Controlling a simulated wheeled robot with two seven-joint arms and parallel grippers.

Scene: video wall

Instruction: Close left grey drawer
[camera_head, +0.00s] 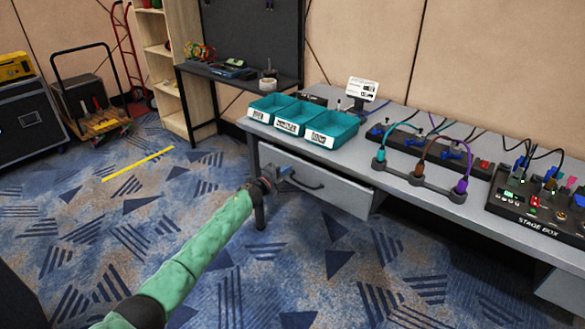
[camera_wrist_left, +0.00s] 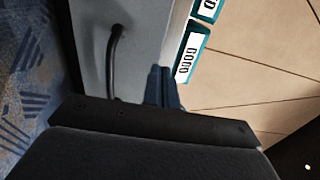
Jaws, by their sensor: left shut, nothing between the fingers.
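The left grey drawer (camera_head: 335,187) is under the left end of the grey desk in the head view. Its front has a dark bar handle, and it looks pulled out somewhat, though how far is hard to tell. My left gripper (camera_head: 288,171) is at the left part of the drawer front, near the handle's left end. In the left wrist view the drawer front (camera_wrist_left: 90,50) fills the upper left with its handle (camera_wrist_left: 115,60). The shut fingers of my left gripper (camera_wrist_left: 163,85) are beside the handle and hold nothing. Contact with the front cannot be told. My right gripper is not in view.
Teal bins (camera_head: 300,121) stand on the desk (camera_head: 395,185) above the drawer. Cable hubs and a stage box (camera_head: 540,205) sit to the right. A dark side table (camera_head: 240,78) and a wooden shelf stand behind. The carpet in front is clear.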

